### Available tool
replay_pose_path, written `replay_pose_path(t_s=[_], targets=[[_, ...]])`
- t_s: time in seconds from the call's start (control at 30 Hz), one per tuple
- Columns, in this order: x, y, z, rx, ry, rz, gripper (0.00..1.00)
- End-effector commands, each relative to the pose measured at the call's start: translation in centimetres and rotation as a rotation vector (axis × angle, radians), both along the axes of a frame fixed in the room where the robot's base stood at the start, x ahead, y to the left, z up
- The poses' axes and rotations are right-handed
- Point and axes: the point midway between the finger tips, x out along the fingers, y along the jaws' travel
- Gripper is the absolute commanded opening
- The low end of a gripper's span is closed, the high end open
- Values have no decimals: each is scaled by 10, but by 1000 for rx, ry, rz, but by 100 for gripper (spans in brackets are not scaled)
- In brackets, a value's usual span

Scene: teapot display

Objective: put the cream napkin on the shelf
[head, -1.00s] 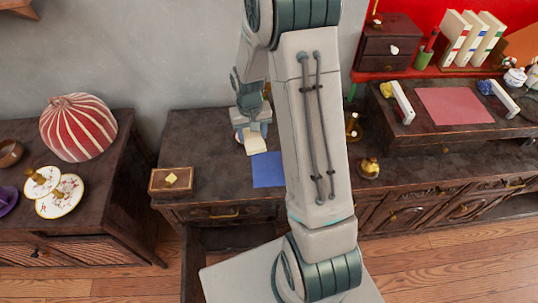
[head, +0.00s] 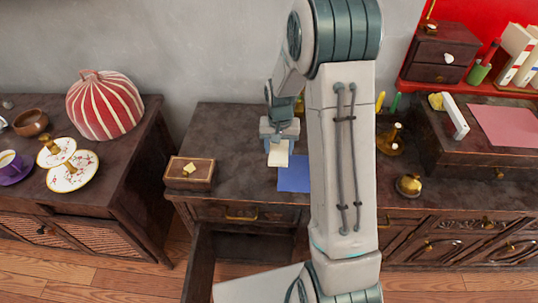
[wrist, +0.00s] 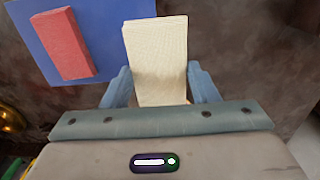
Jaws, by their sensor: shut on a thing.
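The cream napkin (wrist: 157,55) is a folded pale block held between the two blue-grey fingers of my gripper (wrist: 160,86) in the wrist view. In the head view my gripper (head: 279,143) points down over the dark cabinet, with the napkin (head: 278,155) below it, by the left edge of the blue mat. Whether the napkin touches the cabinet top, I cannot tell. A red shelf (head: 408,78) on the wall at the upper right bears a small drawer box and books.
The blue mat (head: 295,181) shows in the wrist view with a red folded cloth (wrist: 64,44) on it. A wooden box (head: 190,173) stands left of my gripper. Brass items, including a round one (head: 408,185), stand to the right. My arm hides the middle.

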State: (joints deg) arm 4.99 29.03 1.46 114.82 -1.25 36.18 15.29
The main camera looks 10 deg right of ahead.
Motion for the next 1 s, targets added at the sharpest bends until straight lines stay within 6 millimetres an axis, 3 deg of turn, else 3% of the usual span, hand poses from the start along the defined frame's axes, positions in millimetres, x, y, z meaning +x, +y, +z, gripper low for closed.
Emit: replay_pose_path(t_s=[0.1,0.3,0.47,0.7,1.0], targets=[[16,21,-16,0,2,6,31],[31,39,-30,-1,1,1,31],[33,42,-38,-1,0,0,31],[32,41,-69,0,1,-1,31],[33,41,-73,0,-1,0,31]])
